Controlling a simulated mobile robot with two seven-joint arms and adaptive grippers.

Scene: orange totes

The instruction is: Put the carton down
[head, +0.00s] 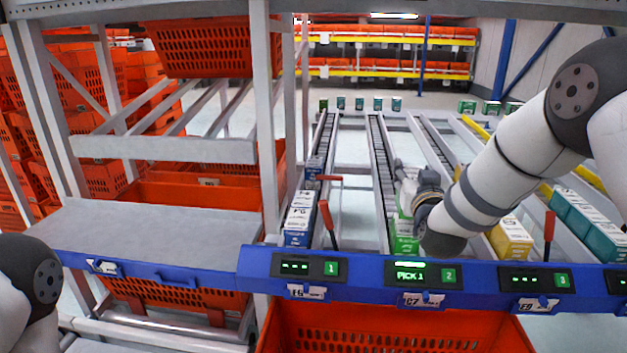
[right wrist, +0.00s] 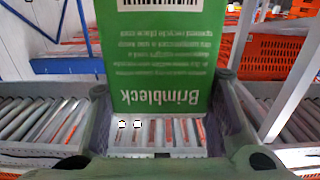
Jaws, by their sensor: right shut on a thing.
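A green carton (right wrist: 160,60) printed "Brimbleck" fills the middle of the right wrist view, its lettering upside down. My right gripper (right wrist: 163,105) is shut on it, with a finger at each side. In the head view my right gripper (head: 405,190) is over the second lane, partly hidden by its own wrist. Green carton surface (head: 404,242) shows just below it, behind the "PICK 1" display; I cannot tell whether this is the held carton or another one. Roller track shows beneath the carton in the wrist view. My left gripper is out of view.
A blue rail (head: 375,270) with numbered displays crosses the front. An orange tote (head: 390,330) stands below it. White-blue cartons (head: 299,220) fill the lane to the left, yellow cartons (head: 510,238) the lane to the right. A grey shelf (head: 160,225) at left is bare.

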